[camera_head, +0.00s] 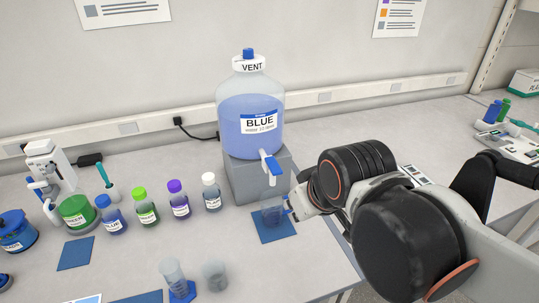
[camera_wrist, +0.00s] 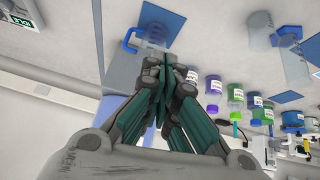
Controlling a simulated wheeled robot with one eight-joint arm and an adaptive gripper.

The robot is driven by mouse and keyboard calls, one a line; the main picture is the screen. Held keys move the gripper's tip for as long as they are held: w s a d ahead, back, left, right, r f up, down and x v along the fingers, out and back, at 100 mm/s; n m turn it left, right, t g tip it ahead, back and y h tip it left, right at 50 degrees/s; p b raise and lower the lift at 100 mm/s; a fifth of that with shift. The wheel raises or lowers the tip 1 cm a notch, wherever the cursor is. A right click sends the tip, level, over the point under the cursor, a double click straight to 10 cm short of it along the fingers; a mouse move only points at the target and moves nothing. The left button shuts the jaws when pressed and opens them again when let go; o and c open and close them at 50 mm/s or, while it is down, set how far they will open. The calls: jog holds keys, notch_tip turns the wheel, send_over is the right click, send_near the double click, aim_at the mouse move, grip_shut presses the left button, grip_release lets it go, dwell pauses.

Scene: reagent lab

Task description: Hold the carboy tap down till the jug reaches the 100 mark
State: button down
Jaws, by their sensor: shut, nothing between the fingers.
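The carboy (camera_head: 251,120), labelled BLUE and holding blue liquid, stands on a grey block (camera_head: 247,180). Its white tap with a blue lever (camera_head: 272,165) sticks out at the front, above the jug. The clear jug (camera_head: 272,212) stands upright on a blue mat (camera_head: 275,232) below the tap; its blue handle (camera_wrist: 128,40) shows in the wrist view. Its marks and liquid level are too small to read. My gripper (camera_wrist: 172,50) is shut and empty, just right of the jug in the head view, where my arm partly hides it. I cannot tell whether it touches the tap.
Several small bottles (camera_head: 180,204) stand left of the block. My arm covers the bench to the right. The wall is close behind the carboy.

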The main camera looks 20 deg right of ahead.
jog(key=w+r+n+g+p, duration=0.3)
jog(key=w+r+n+p, duration=0.4)
jog(key=r+p, duration=0.35)
notch_tip(320, 180, up, 6)
jog(key=f+n+g+p, duration=0.1)
jog(key=n+g+p, duration=0.3)
jog(key=n+p, duration=0.55)
send_over(271, 162)
jog(key=s+a, duration=0.1)
jog(key=s, duration=0.2)
jog(key=shift+a+r+p, duration=0.1)
jog(key=shift+r+p, duration=0.15)
jog(key=shift+p, duration=0.05)
notch_tip(271, 162, down, 14)
jog(key=shift+s+f+t, duration=0.1)
jog(key=shift+t, duration=0.2)
